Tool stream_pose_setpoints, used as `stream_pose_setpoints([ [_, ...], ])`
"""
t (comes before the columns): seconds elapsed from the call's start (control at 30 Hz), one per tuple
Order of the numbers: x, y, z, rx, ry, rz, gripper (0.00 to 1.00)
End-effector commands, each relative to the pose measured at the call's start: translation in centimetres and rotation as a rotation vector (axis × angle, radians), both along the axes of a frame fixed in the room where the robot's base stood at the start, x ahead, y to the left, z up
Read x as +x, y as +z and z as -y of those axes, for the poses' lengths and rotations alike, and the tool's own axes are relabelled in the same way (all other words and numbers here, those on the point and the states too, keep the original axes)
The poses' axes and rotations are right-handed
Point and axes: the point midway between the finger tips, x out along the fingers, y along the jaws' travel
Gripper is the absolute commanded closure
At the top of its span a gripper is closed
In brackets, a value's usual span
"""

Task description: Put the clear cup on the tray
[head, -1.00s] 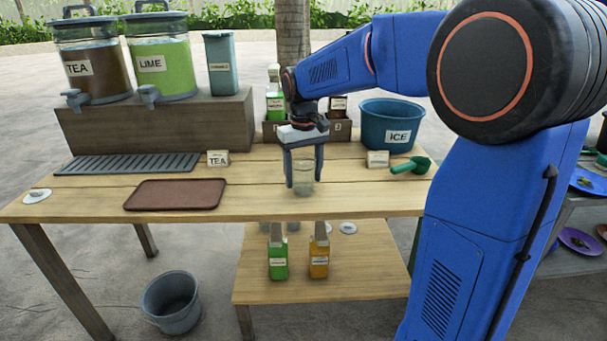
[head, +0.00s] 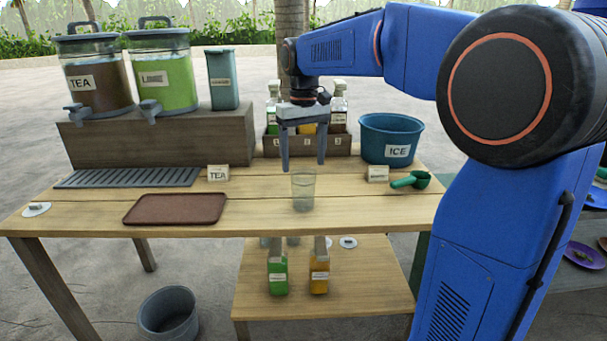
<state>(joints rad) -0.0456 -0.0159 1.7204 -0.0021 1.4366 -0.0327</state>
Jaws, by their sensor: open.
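The clear cup (head: 303,192) stands upright on the wooden table, right of the tray. The brown tray (head: 175,209) lies flat and empty near the table's front edge, left of the cup. My gripper (head: 303,168) is open and empty, fingers pointing down. It appears above the cup, with its fingertips around the height of the cup's rim or a little higher; the exact gap in depth is hard to tell.
Tea (head: 96,80) and lime (head: 163,77) dispensers stand on a wooden riser (head: 160,145) at the back left. A bottle crate (head: 335,144) and blue ice bucket (head: 390,138) stand behind. A green scoop (head: 411,180) lies at right. The table between tray and cup is clear.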

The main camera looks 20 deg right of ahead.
Motion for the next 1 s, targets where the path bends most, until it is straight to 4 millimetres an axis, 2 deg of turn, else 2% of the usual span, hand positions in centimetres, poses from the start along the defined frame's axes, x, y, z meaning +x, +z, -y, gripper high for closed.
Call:
stream_pose_setpoints([
  [0.2,0.0,2.1,0.0,0.0,0.0,0.0,0.28],
  [0.47,-0.7,2.4,0.1,0.0,-0.001,0.006,0.28],
  [0.63,-4.3,2.0,0.5,0.002,-0.01,0.051,0.28],
  [0.83,-10.5,0.3,1.1,0.006,-0.024,0.128,0.28],
  [1.0,-15.6,-1.9,1.5,0.008,-0.036,0.194,0.28],
])
